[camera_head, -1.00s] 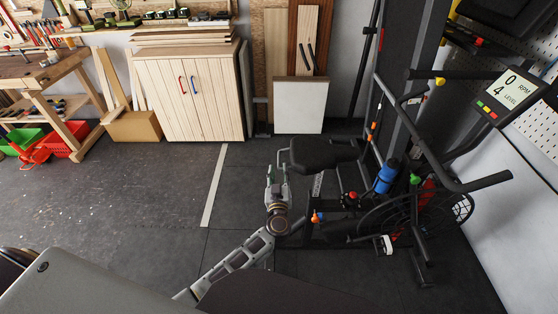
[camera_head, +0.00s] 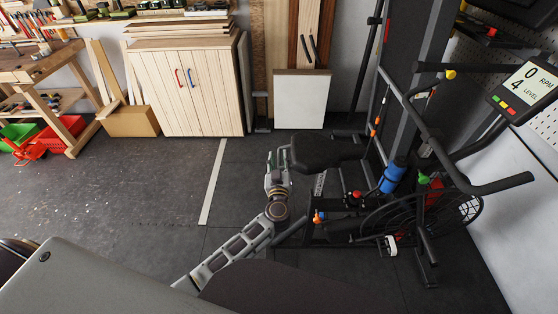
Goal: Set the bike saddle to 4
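The black bike saddle (camera_head: 327,150) sits on the exercise bike in the middle of the view. A small dark bar or handle is at its left end. My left gripper (camera_head: 278,160) is right at that left end, its fingers pointing away from me. The fingers and the bar overlap in the picture, so I cannot tell whether they are closed on it. A pale marked scale strip (camera_head: 320,183) shows below the saddle; its numbers are too small to read. The bike's display (camera_head: 528,88) reads 0 RPM and LEVEL 4. My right gripper is not in view.
A blue bottle (camera_head: 393,176), handlebars (camera_head: 492,184) and the fan wheel (camera_head: 465,207) are on the bike's right side. A wooden cabinet (camera_head: 187,90) stands behind. The dark floor (camera_head: 130,195) to the left is clear.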

